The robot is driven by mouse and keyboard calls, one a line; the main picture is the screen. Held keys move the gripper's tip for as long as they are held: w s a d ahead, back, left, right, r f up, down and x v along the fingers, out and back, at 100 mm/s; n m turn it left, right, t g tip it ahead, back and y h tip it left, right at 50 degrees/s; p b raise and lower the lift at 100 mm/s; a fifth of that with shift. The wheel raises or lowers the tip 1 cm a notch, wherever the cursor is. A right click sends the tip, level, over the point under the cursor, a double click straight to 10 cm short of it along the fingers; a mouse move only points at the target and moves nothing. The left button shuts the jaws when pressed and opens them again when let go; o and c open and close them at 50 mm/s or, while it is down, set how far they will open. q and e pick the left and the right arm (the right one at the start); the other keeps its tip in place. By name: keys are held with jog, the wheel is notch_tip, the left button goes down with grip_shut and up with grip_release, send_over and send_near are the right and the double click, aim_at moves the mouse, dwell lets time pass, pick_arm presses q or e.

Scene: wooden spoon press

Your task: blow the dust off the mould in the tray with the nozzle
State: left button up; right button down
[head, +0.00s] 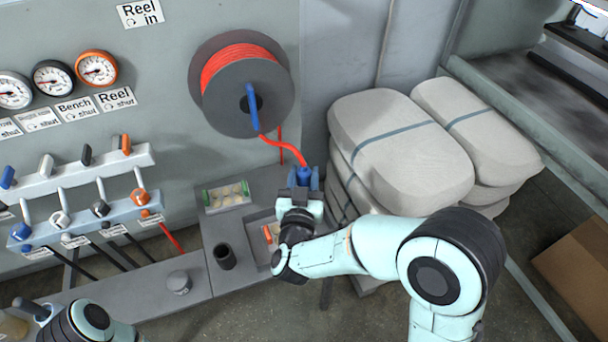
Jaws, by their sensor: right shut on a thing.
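My right gripper (305,184) is shut on a blue nozzle (305,174) at the end of a red hose (285,146). It holds the nozzle above the right end of the grey bench. A shallow grey tray (250,238) lies below and left of this gripper, and my wrist covers its right part.
The hose runs from a dark reel (228,112) on the wall. A green-ended holder (226,196) with several pale round spots, a dark cup (225,256) and a grey lidded pot (179,282) sit on the bench. Stacked pale sacks (400,145) stand close right.

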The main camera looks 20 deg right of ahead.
jog(key=shift+a+f+b, duration=0.1)
jog(key=shift+f+b, duration=0.2)
jog(key=shift+f, duration=0.2)
pick_arm(q)
jog(key=shift+s+f, duration=0.1)
jog(key=shift+f, duration=0.1)
pick_arm(e)
jog(key=a, duration=0.7)
jog(key=shift+a, duration=0.2)
dwell(0.9)
jog(key=shift+s+a, duration=0.1)
jog(key=shift+a, duration=0.15)
dwell(0.4)
